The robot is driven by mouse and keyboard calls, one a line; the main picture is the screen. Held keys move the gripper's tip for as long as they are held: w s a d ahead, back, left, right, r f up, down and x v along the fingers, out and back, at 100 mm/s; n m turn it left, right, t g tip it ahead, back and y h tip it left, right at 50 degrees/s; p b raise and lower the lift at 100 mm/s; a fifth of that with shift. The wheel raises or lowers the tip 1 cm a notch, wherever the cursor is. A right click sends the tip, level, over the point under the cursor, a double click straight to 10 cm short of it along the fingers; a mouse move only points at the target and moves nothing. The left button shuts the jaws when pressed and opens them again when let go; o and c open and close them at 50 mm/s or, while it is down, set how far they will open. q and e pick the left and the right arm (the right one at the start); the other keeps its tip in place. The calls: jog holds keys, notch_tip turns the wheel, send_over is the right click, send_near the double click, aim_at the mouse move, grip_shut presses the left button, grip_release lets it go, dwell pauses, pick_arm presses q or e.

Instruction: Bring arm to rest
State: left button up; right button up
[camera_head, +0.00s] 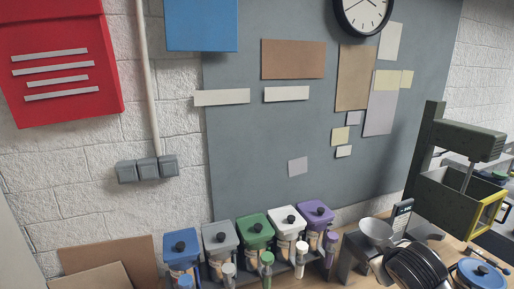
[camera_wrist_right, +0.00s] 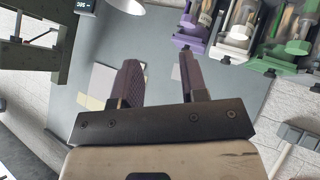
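My right gripper (camera_wrist_right: 158,62) shows in the right wrist view. Its two dark ribbed fingers stand apart with nothing between them, so it is open and empty. Behind the fingers is the grey wall board, and no object touches them. My left gripper and arm do not show in either view. In the head view neither arm is visible.
A row of lidded dispensers stands low in the head view: blue (camera_head: 181,250), grey (camera_head: 220,238), green (camera_head: 256,231), white (camera_head: 288,222) and purple (camera_head: 316,214). To their right are a metal funnel (camera_head: 376,231), dark plates (camera_head: 416,268), a blue-lidded pot (camera_head: 478,274) and a green machine (camera_head: 446,205).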

jog(key=s+a+f+n+t+y, duration=0.1)
jog(key=s+a+f+t+y, duration=0.2)
jog(key=s+a, duration=0.55)
jog(key=s+f+m+g, duration=0.1)
jog(key=s+f+g, duration=0.3)
jog(key=s+f, duration=1.1)
jog(key=s+f+m+g, duration=0.2)
jog(key=s+f+g, duration=0.3)
jog(key=s+f, duration=1)
jog(key=w+p+v, duration=0.2)
jog(key=p+v, duration=1.1)
jog(key=v, duration=0.2)
jog(key=shift+a+r, duration=0.5)
